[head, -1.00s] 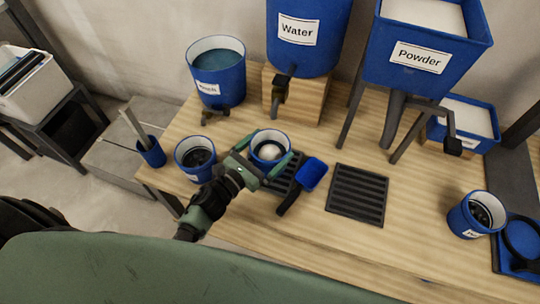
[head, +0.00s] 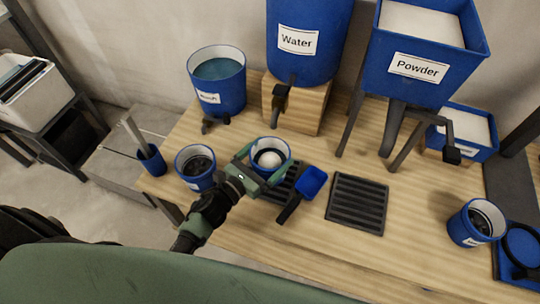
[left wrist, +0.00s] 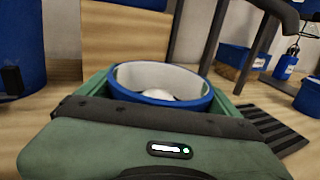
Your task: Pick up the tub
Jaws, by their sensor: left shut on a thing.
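A blue tub (head: 285,149) with a pale inside and a white rounded lump in it stands upright at the left drain grate, in the middle of the table. My left gripper (head: 267,162) is shut on this tub, one finger on each side. In the left wrist view the tub's blue rim (left wrist: 160,101) shows between the green fingers, and its lower part is hidden by the gripper. A gap under the tub cannot be made out. My right gripper is not in view.
A dark-filled blue tub (head: 195,180) stands close left of the gripper. A blue brush (head: 312,181) lies close right, beside a second grate (head: 357,202). The water tank (head: 305,62) and powder hopper (head: 415,72) stand behind. Another tub (head: 464,228) is far right.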

